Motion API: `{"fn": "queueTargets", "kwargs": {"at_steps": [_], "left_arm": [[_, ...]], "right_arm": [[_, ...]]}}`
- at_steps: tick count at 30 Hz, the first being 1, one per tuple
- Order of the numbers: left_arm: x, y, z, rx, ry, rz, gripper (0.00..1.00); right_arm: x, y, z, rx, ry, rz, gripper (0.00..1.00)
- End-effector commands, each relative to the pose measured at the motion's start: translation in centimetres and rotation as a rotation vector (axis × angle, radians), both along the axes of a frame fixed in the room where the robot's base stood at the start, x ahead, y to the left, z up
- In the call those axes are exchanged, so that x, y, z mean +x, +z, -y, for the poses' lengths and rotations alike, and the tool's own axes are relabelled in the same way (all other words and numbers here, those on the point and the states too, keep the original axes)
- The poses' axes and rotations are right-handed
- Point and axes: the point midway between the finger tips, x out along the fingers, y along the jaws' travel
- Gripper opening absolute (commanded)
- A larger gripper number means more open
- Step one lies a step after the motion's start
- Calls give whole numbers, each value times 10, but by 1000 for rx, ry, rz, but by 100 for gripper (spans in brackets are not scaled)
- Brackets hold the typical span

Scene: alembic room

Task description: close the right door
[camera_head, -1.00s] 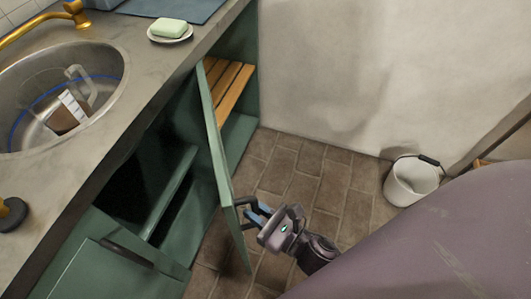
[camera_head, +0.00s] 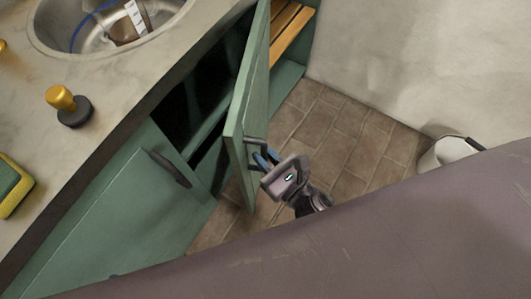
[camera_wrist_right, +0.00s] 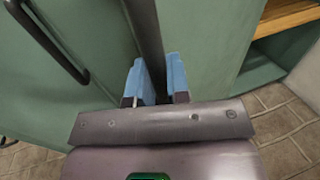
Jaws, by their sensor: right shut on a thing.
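The right door (camera_head: 252,85) is a green cabinet door under the counter. It stands partly open, with its free edge towards me and a gap beside the left door (camera_head: 120,205). My right gripper (camera_head: 262,159) is at the dark bar handle (camera_head: 255,140) on its outer face. In the right wrist view, the blue fingers of my right gripper (camera_wrist_right: 156,82) lie on both sides of the handle (camera_wrist_right: 147,35), shut on it. The left door looks shut, and its own handle (camera_head: 170,168) shows. My left gripper is not in view.
The stone counter (camera_head: 130,75) carries a sink (camera_head: 85,45), a gold-and-black knob (camera_head: 68,104) and a yellow-green sponge (camera_head: 12,187). An open compartment with wooden slats (camera_head: 288,32) lies beyond the door. A white bucket (camera_head: 446,151) stands right on the brick floor (camera_head: 340,135).

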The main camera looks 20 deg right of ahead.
Motion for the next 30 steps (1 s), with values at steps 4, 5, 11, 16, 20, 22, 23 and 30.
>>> {"fn": "queueTargets", "kwargs": {"at_steps": [4,5,11,16,20,22,23,30], "left_arm": [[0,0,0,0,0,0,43],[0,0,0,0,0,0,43],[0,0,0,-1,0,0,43],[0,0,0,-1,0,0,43],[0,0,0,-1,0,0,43],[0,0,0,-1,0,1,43],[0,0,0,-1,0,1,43],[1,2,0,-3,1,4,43]], "right_arm": [[-1,-1,0,-3,0,-2,0],[-1,-1,0,-3,0,-2,21],[0,-1,0,-2,0,-1,41],[0,0,0,0,0,-1,41],[-4,-1,2,0,-1,-2,41],[-9,-1,4,0,-1,-2,41],[-12,-1,6,1,-1,-3,41],[-47,-1,20,-1,-3,-4,41]]}}
